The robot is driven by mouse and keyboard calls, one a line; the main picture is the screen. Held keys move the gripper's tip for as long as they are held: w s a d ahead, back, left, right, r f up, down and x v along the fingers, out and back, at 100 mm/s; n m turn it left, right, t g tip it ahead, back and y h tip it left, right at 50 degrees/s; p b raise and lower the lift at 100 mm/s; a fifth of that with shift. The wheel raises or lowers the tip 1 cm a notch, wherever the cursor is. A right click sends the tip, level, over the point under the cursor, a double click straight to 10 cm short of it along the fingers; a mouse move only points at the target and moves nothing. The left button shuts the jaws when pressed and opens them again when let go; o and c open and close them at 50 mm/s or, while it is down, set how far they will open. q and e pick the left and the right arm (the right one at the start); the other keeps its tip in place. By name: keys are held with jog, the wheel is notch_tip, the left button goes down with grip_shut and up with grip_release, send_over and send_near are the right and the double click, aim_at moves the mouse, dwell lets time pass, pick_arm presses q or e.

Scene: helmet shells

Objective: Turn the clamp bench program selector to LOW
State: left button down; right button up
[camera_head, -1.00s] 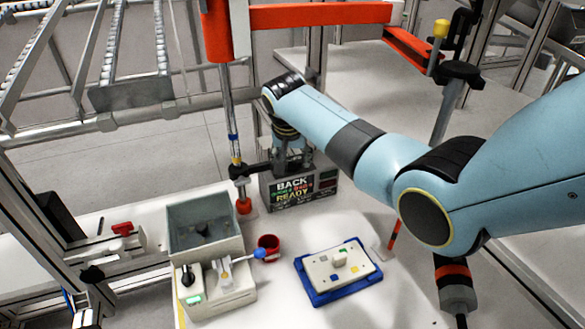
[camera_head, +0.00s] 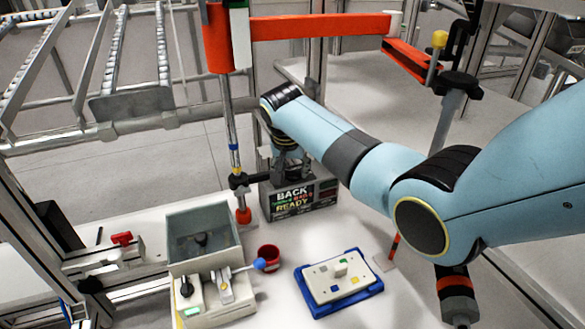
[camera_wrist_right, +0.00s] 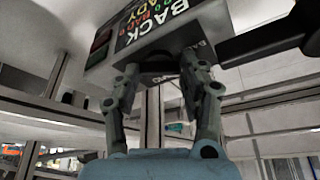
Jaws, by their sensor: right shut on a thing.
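My right gripper (camera_head: 290,172) reaches down at the back of a dark sign box (camera_head: 300,198) reading BACK, BAD and READY. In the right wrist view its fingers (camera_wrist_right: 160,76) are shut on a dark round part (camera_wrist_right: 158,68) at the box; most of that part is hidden. No LOW mark is readable, and I cannot tell whether this part is the selector. A pale bench unit (camera_head: 222,300) at front left has a black knob (camera_head: 186,288) and a lever with a blue ball (camera_head: 259,264). My left gripper is not in view.
A red cup (camera_head: 268,257) stands beside the bench unit. A blue tray (camera_head: 348,307) holds a pale plate with coloured squares. An orange post (camera_head: 217,38) with a horizontal arm rises left of the sign box. White table shows between these things.

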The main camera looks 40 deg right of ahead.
jog(key=shift+m+g, duration=0.3)
jog(key=shift+m, duration=0.7)
jog(key=shift+w+a+f+m+h, duration=0.1)
jog(key=shift+m+h, duration=0.3)
jog(key=shift+m, duration=0.3)
jog(key=shift+w+m+g+b, duration=0.1)
jog(key=shift+m+g+b, duration=0.9)
jog(key=shift+m, duration=0.9)
jog(key=o, duration=0.9)
jog(key=shift+h, duration=0.3)
